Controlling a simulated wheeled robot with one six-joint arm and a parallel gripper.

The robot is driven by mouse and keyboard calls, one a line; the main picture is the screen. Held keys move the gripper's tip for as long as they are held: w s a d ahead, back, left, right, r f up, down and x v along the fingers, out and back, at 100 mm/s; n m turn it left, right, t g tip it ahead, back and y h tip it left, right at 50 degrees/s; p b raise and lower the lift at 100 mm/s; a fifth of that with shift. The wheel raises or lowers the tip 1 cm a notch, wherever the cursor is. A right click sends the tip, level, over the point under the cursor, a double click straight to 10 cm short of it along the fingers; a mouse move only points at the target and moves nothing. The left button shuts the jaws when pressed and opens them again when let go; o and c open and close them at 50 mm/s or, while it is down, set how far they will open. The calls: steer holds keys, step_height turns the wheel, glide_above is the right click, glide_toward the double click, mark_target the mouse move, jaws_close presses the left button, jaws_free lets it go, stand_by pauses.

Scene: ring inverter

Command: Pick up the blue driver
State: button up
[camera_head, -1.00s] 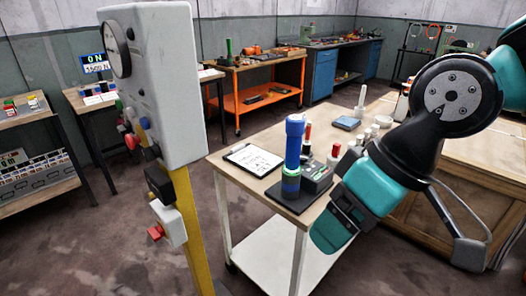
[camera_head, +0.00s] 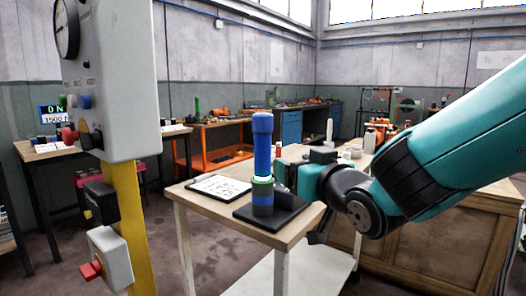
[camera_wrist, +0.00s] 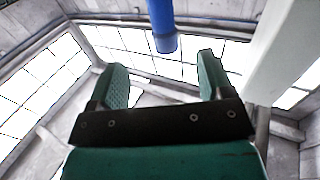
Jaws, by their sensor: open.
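The blue driver (camera_head: 262,150) stands upright on a black base (camera_head: 272,214) on the table, with a green ring around its lower part. In the head view my gripper (camera_head: 284,174) is level with the driver's lower half, just to its right; its fingers are partly hidden there. In the wrist view the end of a blue cylinder, apparently the driver (camera_wrist: 162,25), shows at the top centre. My open, empty gripper (camera_wrist: 160,62) has its two green fingers apart on either side below it. I cannot tell whether a finger touches it.
A clipboard (camera_head: 219,186) lies on the table left of the base. A grey panel (camera_head: 110,80) on a yellow post (camera_head: 131,215) stands close at the left. White bottles and other small items (camera_head: 350,145) are behind my gripper. A wooden crate (camera_head: 440,235) stands at the right.

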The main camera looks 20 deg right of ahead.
mark_target(267, 150)
steer(key=w+p, duration=0.4)
steer(key=w, duration=0.1)
steer(key=w+a+p, duration=0.1)
steer(key=w+p, duration=0.4)
steer(key=w+a+p, duration=0.1)
steer(key=w+p, duration=0.3)
steer(key=w, duration=0.1)
steer(key=shift+w+a, duration=0.1)
steer(key=shift+a, duration=0.1)
steer(key=shift+w+f, duration=0.2)
steer(key=shift+w, duration=0.15)
steer(key=c, duration=1.1)
steer(key=shift+a+r, duration=0.1)
steer(key=shift+r, duration=0.05)
steer(key=shift+c, duration=0.7)
steer(key=shift+r, duration=0.1)
